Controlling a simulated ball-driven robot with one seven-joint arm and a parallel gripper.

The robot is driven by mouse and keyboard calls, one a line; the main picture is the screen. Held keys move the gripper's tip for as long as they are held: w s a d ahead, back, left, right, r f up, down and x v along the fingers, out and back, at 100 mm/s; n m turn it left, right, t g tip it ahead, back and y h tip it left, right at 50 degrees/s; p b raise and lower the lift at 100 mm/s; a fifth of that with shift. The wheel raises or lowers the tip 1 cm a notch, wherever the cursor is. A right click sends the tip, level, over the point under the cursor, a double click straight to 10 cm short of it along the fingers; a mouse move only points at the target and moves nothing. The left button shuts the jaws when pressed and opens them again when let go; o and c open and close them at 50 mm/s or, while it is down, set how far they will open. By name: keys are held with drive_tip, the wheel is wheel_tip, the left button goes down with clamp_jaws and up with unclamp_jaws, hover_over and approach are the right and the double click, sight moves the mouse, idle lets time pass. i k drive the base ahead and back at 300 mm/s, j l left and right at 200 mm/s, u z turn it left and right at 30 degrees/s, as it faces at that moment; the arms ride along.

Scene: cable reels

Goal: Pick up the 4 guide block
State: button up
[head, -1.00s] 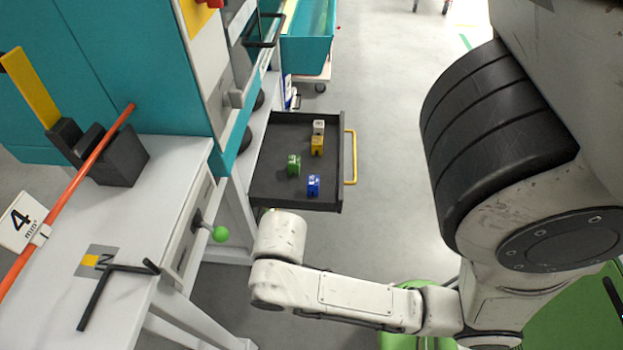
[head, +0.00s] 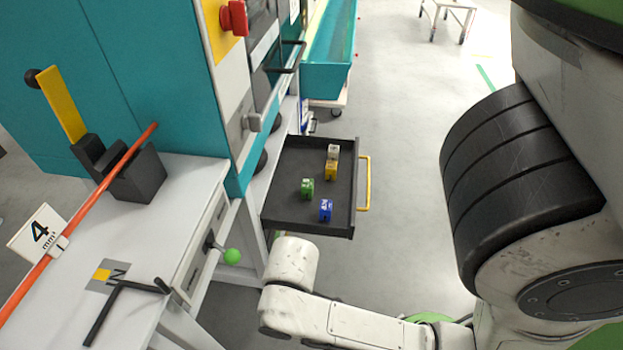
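Several small blocks stand in an open dark drawer (head: 285,205) in the middle of the head view. A white block (head: 333,151) is at the back, with a yellow block (head: 330,171) just in front of it. A green block (head: 307,188) stands further left, and a blue block (head: 326,210) is nearest the front. Their markings are too small to read, so I cannot tell which is the 4. My white arm links show below and right of the drawer, apart from the blocks. My gripper is not in view.
The drawer has a yellow handle (head: 364,183). A green knob (head: 232,256) sticks out. Floor right of the drawer is clear.

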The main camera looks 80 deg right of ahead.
sight(334, 149)
drive_tip(key=z, duration=1.9)
drive_tip(key=i+l, duration=0.1)
drive_tip(key=i, duration=0.25)
drive_tip(key=i+l+u, duration=0.1)
drive_tip(key=i, duration=0.25)
